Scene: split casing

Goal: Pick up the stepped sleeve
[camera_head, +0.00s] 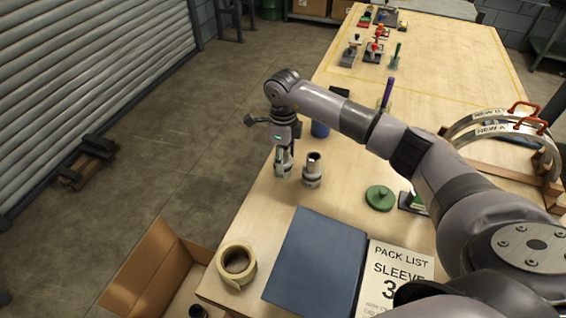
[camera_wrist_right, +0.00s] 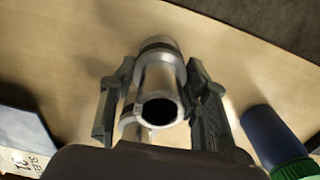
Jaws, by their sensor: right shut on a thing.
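My right gripper (camera_head: 284,158) points down at the left edge of the table and is shut on a metallic stepped sleeve (camera_head: 283,171). In the right wrist view the sleeve (camera_wrist_right: 158,78) sits between the two fingers, its dark bore facing the camera and its wider, dark-banded end farther away. I cannot tell whether its base touches the table. A second, similar sleeve (camera_head: 312,172) stands upright on the table just to the right of the gripper. My left gripper is not in view.
A blue cylinder (camera_head: 320,129) stands close behind the gripper. A green knobbed disc (camera_head: 380,197) lies to the right. A blue mat (camera_head: 316,258), a tape roll (camera_head: 236,264) and a pack list sheet (camera_head: 402,266) lie nearer. An open carton (camera_head: 160,262) is below the table's left edge.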

